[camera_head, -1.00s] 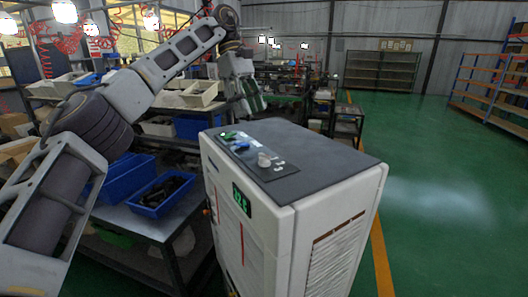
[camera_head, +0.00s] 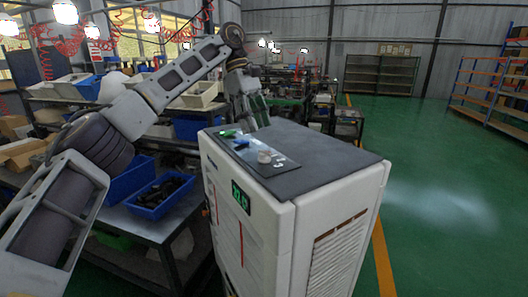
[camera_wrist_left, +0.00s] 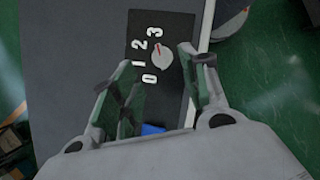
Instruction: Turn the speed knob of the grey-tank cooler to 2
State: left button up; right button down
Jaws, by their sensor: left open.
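The white cooler (camera_head: 258,228) stands in the middle of the head view with a dark grey top; I cannot make out its tank. Its top panel (camera_head: 268,175) carries a green control (camera_head: 227,134), a blue control (camera_head: 241,143) and the pale speed knob (camera_head: 264,156). In the left wrist view the knob (camera_wrist_left: 163,59) sits beside the numbers 0 to 3, and its red mark points about at 3. My left gripper (camera_head: 257,121) is above the panel. Its open fingers (camera_wrist_left: 157,62) appear either side of the knob, apart from it. My right gripper is not in view.
A workbench (camera_head: 150,228) with blue bins (camera_head: 160,196) stands close left of the cooler. Empty green floor (camera_head: 450,220) lies to the right, past a yellow line (camera_head: 382,262). Shelves (camera_head: 380,72) stand far back.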

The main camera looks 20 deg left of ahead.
aim_at(265, 151)
pick_arm(q)
jog(key=shift+x, duration=3.85)
jog(key=c, duration=0.9)
